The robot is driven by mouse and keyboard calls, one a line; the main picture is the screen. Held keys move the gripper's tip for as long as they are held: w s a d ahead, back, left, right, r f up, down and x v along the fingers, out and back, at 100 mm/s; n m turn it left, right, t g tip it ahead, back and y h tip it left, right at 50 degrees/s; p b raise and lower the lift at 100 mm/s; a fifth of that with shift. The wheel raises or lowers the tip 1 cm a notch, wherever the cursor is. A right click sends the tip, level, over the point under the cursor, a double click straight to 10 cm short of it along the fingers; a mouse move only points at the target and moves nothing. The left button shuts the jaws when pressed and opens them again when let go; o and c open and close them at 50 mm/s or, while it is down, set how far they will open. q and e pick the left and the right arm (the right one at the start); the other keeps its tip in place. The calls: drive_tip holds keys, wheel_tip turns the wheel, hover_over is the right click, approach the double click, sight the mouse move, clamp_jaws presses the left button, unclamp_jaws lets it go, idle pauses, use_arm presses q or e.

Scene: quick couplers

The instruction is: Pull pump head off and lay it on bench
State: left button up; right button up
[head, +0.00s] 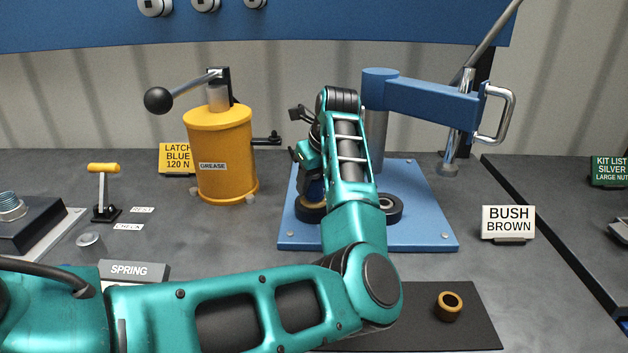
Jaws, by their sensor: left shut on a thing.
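My left arm comes in from the left and bends up over the blue base plate (425,235). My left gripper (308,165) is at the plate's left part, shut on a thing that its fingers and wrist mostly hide. A small dark blue and brass-coloured part shows just below the fingers, above a black ring (309,212); I cannot tell if it touches the ring. The yellow grease pump (222,165) stands upright to the left, with a lever ending in a black ball and a short dark spout on its right. I cannot clearly identify a separate pump head. My right gripper is out of view.
A blue press arm (425,98) with a metal handle stands behind the plate. A second black ring (388,208) lies on the plate. A brass bush (449,306) sits on a black mat (480,325) in front. Grey bench is clear right of the plate, before the BUSH BROWN sign (508,222).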

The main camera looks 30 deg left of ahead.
sight(314, 177)
use_arm(q)
drive_tip(key=c, duration=0.4)
drive_tip(key=shift+r+p, duration=0.95)
drive_tip(key=shift+r, duration=0.6)
drive_tip(key=shift+c, duration=0.2)
drive_tip(key=shift+r, duration=0.15)
drive_tip(key=shift+r+p, duration=1.3)
drive_tip(key=shift+r, duration=0.55)
